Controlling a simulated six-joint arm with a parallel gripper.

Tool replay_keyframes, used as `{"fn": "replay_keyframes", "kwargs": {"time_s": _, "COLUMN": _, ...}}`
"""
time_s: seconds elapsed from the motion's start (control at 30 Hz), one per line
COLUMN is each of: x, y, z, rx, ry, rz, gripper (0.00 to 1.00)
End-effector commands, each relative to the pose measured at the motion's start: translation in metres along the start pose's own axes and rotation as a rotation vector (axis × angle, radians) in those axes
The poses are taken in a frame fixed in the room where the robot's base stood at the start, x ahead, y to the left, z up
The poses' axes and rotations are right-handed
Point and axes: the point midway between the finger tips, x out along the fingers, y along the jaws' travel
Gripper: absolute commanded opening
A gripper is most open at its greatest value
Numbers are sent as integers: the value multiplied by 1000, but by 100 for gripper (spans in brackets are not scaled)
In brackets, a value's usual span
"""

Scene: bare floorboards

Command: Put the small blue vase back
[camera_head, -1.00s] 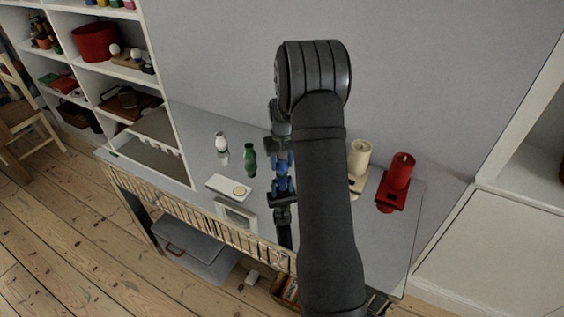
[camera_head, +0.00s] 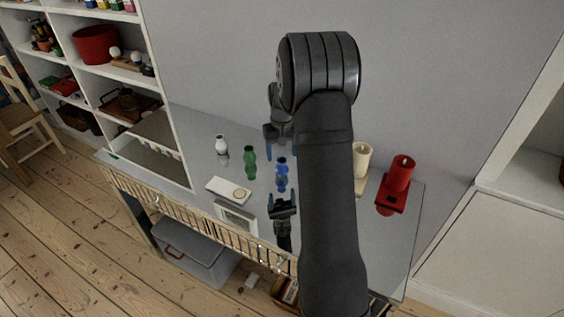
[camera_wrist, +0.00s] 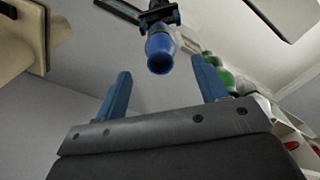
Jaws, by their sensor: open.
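The small blue vase (camera_head: 281,168) stands upright on the grey glossy tabletop, with its reflection below it. It is to the right of a green vase (camera_head: 250,160) and a white vase (camera_head: 221,145). My gripper (camera_head: 280,151) is open and empty, just above and behind the blue vase in the head view, apart from it. In the wrist view the blue vase (camera_wrist: 160,52) shows beyond the gap between the open blue fingers (camera_wrist: 163,80). The green vase (camera_wrist: 222,72) is to its right there.
A white box with a round cream disc (camera_head: 228,189) lies in front of the vases. White shelves (camera_head: 110,70) rise at the left, and a wall stands behind.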

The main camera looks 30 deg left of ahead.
Motion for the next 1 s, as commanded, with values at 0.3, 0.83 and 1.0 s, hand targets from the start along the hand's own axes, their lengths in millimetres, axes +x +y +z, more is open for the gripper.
{"fn": "replay_keyframes", "kwargs": {"time_s": 0.3, "x": -53, "y": 0, "z": 0, "rx": 0, "ry": 2, "rz": 0, "gripper": 66}}
{"fn": "replay_keyframes", "kwargs": {"time_s": 0.83, "x": -58, "y": 0, "z": 0, "rx": 0, "ry": -2, "rz": 0, "gripper": 66}}
{"fn": "replay_keyframes", "kwargs": {"time_s": 1.0, "x": -40, "y": 0, "z": 1, "rx": 0, "ry": -4, "rz": -1, "gripper": 66}}
